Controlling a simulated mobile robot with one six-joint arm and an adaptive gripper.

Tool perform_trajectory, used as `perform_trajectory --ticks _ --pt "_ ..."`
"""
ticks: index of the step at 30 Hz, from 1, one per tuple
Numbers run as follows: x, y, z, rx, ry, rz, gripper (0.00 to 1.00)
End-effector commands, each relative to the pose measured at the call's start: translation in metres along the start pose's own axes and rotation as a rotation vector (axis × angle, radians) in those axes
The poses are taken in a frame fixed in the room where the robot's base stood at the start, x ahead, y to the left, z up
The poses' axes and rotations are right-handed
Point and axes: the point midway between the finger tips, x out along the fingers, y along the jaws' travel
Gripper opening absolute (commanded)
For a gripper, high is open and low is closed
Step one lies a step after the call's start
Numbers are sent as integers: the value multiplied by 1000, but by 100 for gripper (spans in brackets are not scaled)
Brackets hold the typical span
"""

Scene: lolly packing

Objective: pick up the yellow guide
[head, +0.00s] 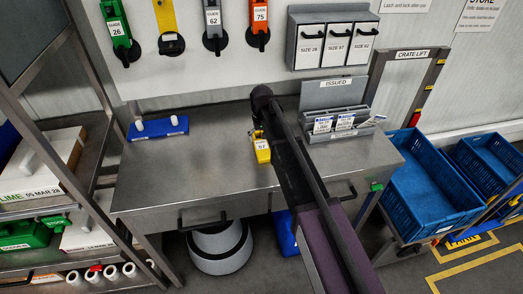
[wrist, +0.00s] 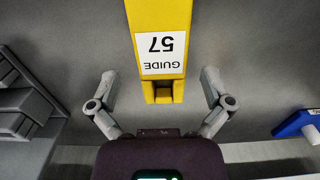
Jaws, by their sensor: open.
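The yellow guide (head: 262,153) lies on the grey metal bench, partly covered by my arm in the head view. In the wrist view, the yellow guide (wrist: 160,20) runs down from the top edge, with a white label reading "GUIDE 57" upside down. Its near end is notched. My gripper (wrist: 159,76) is open, with one finger on each side of the guide's near end and a gap on both sides. The fingers do not appear to touch it. In the head view my gripper is mostly hidden by my arm.
A blue block with white pegs (head: 158,128) lies left on the bench. A grey card holder (head: 338,123) marked "ISSUED" stands at the right. Guides labelled 26, 62 and 75 hang on the back board, beside a yellow strip (head: 166,16). Blue crates (head: 425,190) stand right.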

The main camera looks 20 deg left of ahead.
Motion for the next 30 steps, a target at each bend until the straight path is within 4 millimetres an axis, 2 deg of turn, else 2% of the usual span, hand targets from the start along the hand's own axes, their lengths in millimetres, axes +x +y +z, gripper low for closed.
perform_trajectory --ticks 3,12,30 --pt "14 -1 2 0 0 0 100" --pt "30 -1 2 0 0 0 100" --pt "32 -1 2 0 0 0 100"
